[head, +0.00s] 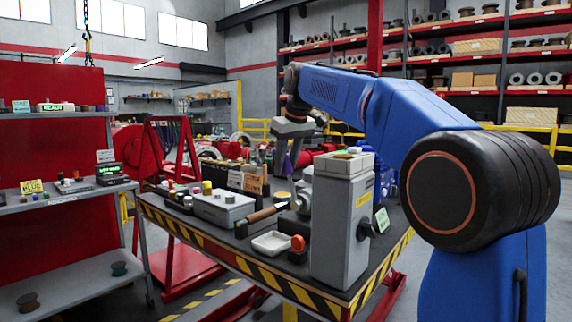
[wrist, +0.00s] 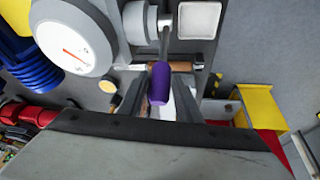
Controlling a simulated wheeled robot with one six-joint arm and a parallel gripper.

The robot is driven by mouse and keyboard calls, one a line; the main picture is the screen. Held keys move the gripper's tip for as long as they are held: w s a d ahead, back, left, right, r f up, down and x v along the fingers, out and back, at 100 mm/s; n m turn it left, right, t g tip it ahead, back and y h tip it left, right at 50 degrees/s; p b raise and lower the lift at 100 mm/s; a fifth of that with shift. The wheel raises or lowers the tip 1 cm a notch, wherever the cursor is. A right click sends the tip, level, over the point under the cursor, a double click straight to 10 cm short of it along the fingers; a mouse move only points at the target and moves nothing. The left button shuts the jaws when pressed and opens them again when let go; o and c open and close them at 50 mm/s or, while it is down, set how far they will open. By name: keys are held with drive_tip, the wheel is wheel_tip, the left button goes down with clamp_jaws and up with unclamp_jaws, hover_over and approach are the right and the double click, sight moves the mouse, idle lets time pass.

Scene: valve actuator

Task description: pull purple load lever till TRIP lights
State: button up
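The purple load lever (wrist: 160,84) is a rounded purple grip on a grey rod in the wrist view. It lies between the two dark fingers of my gripper (wrist: 157,92). The fingers are apart, with a visible gap on each side of the purple grip, so my gripper is open around it. In the head view my gripper (head: 292,146) is small and far off, behind the bench items, with a bit of purple (head: 287,164) below it. I cannot make out a TRIP light in either view.
A round white gauge (wrist: 68,50) with a red needle is close left of the lever. A wooden-handled tool (wrist: 180,67) lies beyond it. The bench (head: 260,277) carries a tall grey housing (head: 340,225), a white tray (head: 271,243) and several small items. Shelves stand at left and back.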

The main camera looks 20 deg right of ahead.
clamp_jaws()
drive_tip(key=shift+s+d+r+t+y, duration=0.2)
drive_tip(key=shift+s+d+t+y, duration=0.2)
drive_tip(key=shift+s+d+t, duration=0.25)
drive_tip(key=shift+s+d+r+t+y, duration=0.15)
drive_tip(key=shift+s+d+t+y, duration=0.35)
drive_tip(key=shift+s, duration=0.3)
drive_tip(key=shift+a, duration=0.15)
drive_tip(key=shift+o, duration=2.2)
unclamp_jaws()
drive_tip(key=v, duration=1.7)
drive_tip(key=shift+s, duration=0.25)
drive_tip(key=shift+a+r, duration=0.1)
drive_tip(key=shift+c, duration=0.7)
